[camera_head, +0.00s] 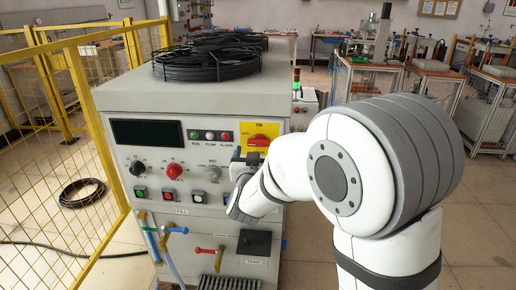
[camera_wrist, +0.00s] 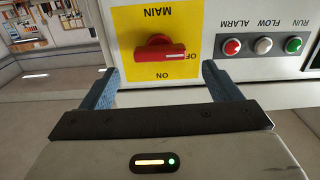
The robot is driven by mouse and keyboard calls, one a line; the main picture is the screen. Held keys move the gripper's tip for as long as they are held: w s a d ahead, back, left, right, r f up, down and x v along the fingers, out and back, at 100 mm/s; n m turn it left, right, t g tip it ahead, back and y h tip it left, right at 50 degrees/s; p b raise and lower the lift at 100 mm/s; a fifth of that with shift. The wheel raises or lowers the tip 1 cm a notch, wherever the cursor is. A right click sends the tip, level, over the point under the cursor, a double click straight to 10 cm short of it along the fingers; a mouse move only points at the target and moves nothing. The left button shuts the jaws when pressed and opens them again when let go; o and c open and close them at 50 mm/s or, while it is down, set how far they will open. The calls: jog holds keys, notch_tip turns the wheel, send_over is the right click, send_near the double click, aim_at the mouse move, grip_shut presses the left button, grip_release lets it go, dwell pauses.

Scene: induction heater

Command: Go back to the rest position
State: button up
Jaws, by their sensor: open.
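My gripper (camera_wrist: 160,85) is open and empty in the wrist view, with its two blue-grey fingers spread wide. The red main switch (camera_wrist: 160,54) on its yellow plate (camera_wrist: 208,18) shows beyond and between the fingers, apparently not gripped. In the head view the red switch (camera_head: 259,140) is on the upper right of the front panel of the induction heater (camera_head: 190,175). My white arm reaches in from the right, and its wrist end is close to the panel just below the switch.
A yellow mesh fence (camera_head: 70,120) stands left of the heater. Black coiled cable (camera_head: 205,62) lies on top of the heater, and another coil (camera_head: 82,193) lies on the floor. Knobs, push buttons and coloured valves crowd the panel. Workbenches (camera_head: 370,80) stand at the back right; floor there is clear.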

jog(key=shift+s, duration=1.3)
